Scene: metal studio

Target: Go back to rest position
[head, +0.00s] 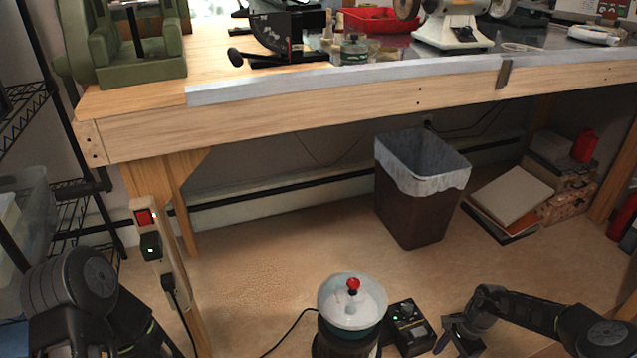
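My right arm comes in from the lower right, and its dark gripper (459,342) hangs low over the floor near the bottom edge. Its two fingers look spread, with nothing seen between them. My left arm (75,290) shows only as thick black links at the lower left. The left gripper is out of the picture.
A machine with a pale dome lid and red knob (353,300) stands at the bottom middle, beside a black control box (409,325) left of my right gripper. A workbench (300,115) crosses ahead. A lined bin (412,205) stands beneath. A power strip (158,250) is by the bench leg.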

